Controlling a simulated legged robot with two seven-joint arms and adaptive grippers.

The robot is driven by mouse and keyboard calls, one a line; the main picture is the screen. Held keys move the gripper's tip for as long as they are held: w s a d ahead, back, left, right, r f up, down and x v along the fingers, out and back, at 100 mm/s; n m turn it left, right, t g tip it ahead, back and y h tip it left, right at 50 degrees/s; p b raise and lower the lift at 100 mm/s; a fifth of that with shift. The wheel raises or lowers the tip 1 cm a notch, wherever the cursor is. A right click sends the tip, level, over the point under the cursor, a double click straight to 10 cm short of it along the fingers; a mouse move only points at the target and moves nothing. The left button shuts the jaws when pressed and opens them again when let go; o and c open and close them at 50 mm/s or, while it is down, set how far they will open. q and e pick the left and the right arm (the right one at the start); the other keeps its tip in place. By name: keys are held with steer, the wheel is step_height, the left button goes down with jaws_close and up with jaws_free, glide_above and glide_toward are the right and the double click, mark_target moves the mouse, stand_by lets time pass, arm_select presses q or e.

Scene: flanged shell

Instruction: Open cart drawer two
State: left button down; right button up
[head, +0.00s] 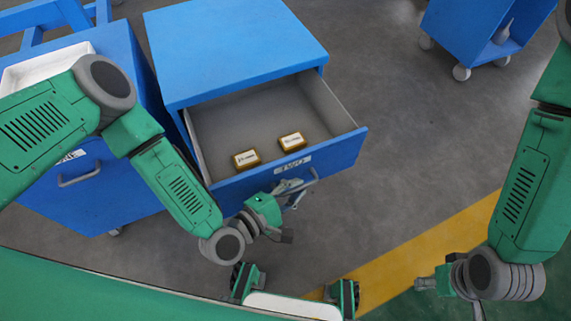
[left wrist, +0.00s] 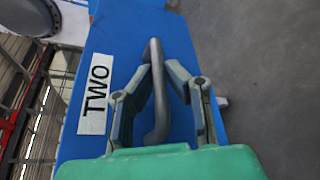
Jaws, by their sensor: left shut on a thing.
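Drawer two (head: 347,152), blue with a grey inside and a label reading TWO, stands pulled well out of the blue cart (head: 235,45) in the head view. Two small gold-brown boxes with white labels, a left one (head: 246,158) and a right one (head: 292,142), lie in it. My left gripper (head: 297,187) is at the drawer front, shut on the grey bar handle (left wrist: 159,112). In the left wrist view its fingers (left wrist: 162,75) lie on both sides of the handle, beside the TWO label (left wrist: 95,93). My right gripper (head: 450,287) is low at the right, away from the cart, its fingers unclear.
Another blue cart with a handled drawer (head: 80,175) stands close at the left, partly behind my left arm. A blue wheeled cart (head: 478,35) stands at the top right. Grey floor (head: 420,130) right of the open drawer is clear, with a yellow stripe (head: 430,237) nearer me.

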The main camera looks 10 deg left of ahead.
arm_select(q)
steer(key=shift+s+d+f, duration=0.1)
steer(key=shift+s+d, duration=0.35)
steer(key=shift+s, duration=0.25)
steer(key=shift+s+d, duration=0.45)
steer(key=shift+s, duration=0.2)
steer(key=c, duration=1.6)
jaws_free()
steer(key=v, duration=1.2)
